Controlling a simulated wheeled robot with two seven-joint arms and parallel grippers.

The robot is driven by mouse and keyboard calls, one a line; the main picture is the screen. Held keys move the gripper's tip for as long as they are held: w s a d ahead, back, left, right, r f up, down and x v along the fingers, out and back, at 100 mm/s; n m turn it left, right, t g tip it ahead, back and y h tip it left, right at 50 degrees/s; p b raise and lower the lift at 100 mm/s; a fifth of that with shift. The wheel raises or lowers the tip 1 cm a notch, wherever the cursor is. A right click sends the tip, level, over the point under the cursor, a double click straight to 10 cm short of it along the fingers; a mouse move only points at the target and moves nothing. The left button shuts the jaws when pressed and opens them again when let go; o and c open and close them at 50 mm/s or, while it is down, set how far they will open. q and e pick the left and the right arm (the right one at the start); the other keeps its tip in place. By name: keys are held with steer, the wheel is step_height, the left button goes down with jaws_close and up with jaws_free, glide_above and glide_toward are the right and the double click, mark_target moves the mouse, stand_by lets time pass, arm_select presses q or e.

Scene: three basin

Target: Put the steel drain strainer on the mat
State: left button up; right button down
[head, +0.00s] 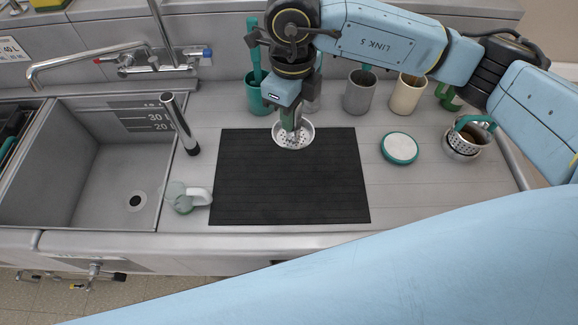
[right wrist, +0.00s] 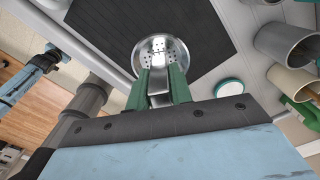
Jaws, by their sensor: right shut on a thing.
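A sink basin (head: 80,195) with a faucet (head: 100,62) lies at the left. A clear and white item (head: 190,198) sits at the mat's left edge. A teal-rimmed round lid (head: 399,148) lies right of the mat. Several mugs (head: 358,92) stand behind, and a steel strainer cup (head: 468,138) stands far right.

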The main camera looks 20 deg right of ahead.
mark_target(288, 138)
steer(key=shift+s+a+r+m, duration=0.15)
steer(key=shift+a+m, duration=0.2)
steer(key=shift+m, duration=1.05)
step_height(288, 138, down, 10)
steer(key=shift+r+p, duration=0.1)
steer(key=shift+p, duration=0.55)
arm_select(q)
steer(key=shift+s+r, duration=0.5)
steer(key=shift+r, duration=0.15)
arm_select(e)
steer(key=shift+f, duration=0.25)
steer(key=c, duration=1.3)
jaws_free()
arm_select(q)
steer(key=shift+w+f, duration=0.1)
steer(key=shift+f, duration=0.05)
arm_select(e)
steer(key=shift+o, duration=0.2)
